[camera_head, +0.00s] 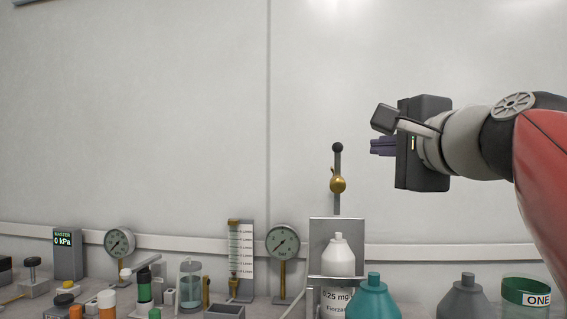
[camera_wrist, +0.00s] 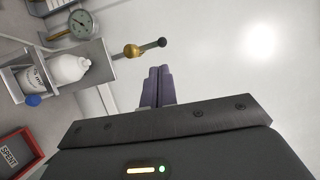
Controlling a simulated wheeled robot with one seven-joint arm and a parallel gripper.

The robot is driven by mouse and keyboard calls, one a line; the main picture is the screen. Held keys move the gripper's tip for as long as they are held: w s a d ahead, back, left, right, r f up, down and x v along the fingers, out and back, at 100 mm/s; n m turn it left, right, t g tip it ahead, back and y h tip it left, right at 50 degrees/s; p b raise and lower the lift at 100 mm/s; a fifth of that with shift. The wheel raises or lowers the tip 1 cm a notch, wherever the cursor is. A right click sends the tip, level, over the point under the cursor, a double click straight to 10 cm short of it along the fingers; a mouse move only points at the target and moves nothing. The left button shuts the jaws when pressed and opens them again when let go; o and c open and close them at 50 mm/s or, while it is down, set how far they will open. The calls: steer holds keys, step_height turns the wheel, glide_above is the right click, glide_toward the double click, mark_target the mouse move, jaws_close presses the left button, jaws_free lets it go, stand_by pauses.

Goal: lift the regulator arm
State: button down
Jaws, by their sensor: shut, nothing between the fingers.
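The regulator arm (camera_head: 337,165) is a thin grey upright rod with a black ball on top and a brass fitting partway down. It stands above a grey metal box stand (camera_head: 350,225). In the wrist view the arm (camera_wrist: 147,47) points right, with its black ball at the far end. My gripper (camera_head: 374,146) is shut and empty, at about the black ball's height and to its right in the head view. A gap shows between them. My dark fingers (camera_wrist: 158,88) lie together in the wrist view, apart from the arm.
A white bottle (camera_head: 339,255) stands in the metal stand. A round gauge (camera_head: 283,240) and a flow tube (camera_head: 240,255) are to its left. A teal bottle (camera_head: 372,298) and a grey bottle (camera_head: 468,298) stand in front. A red-rimmed SPENT tray (camera_wrist: 27,143) shows in the wrist view. The wall area above is clear.

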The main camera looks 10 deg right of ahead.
steer(key=p, duration=0.1)
glide_toward(340, 148)
steer(key=w, duration=0.7)
steer(key=shift+a+r, duration=0.1)
steer(key=shift+r, duration=0.1)
